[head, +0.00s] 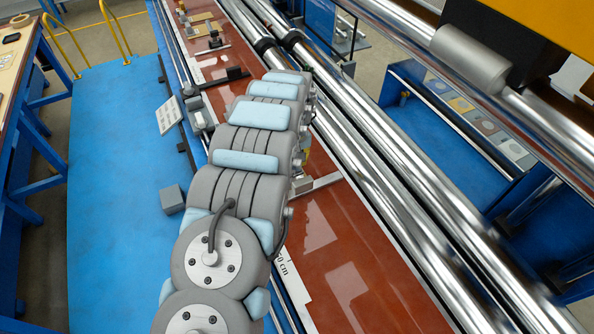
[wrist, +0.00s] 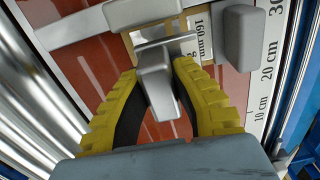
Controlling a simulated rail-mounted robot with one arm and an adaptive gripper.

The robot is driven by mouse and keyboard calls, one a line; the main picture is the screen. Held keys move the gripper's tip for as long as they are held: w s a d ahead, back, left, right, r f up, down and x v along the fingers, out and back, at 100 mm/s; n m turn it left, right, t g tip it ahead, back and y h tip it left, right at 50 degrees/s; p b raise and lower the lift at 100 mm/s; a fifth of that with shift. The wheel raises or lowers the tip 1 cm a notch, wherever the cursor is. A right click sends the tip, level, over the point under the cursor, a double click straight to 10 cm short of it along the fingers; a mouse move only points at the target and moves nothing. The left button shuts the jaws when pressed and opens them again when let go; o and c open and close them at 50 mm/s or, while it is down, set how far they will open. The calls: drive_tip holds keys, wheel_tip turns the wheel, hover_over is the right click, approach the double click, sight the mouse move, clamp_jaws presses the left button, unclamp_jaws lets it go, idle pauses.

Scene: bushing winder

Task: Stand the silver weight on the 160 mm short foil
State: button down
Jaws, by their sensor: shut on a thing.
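My gripper (wrist: 158,78) shows in the wrist view with its yellow, black-lined fingers shut on the silver weight (wrist: 157,88). The weight is a small grey metal block, and its lower end is hard to make out. Just past it, a pale piece marked 160 mm (wrist: 203,30) lies on the red-brown surface, partly covered by the weight and a thin metal edge. I cannot tell whether the weight touches it. In the head view my arm hides the gripper and most of this spot.
A grey block (wrist: 240,32) stands right of the label, beside the white centimetre scale (wrist: 268,75). Another grey metal piece (wrist: 140,8) lies at the top. Long shiny rollers (head: 370,140) run along the right of the red-brown table (head: 350,270). A blue walkway (head: 110,200) lies left.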

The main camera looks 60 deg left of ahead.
sight(297, 171)
drive_tip(key=shift+w+d+f, duration=0.15)
drive_tip(key=shift+w+f, duration=0.25)
drive_tip(key=shift+f, duration=0.1)
drive_tip(key=shift+f+p, duration=0.3)
drive_tip(key=shift+f, duration=1.15)
drive_tip(key=shift+f, duration=0.1)
drive_tip(key=c, duration=1)
unclamp_jaws()
drive_tip(key=shift+c, duration=0.2)
wheel_tip(297, 171, up, 11)
drive_tip(key=shift+r, duration=0.1)
drive_tip(key=shift+r+p, duration=0.4)
drive_tip(key=shift+r, duration=0.15)
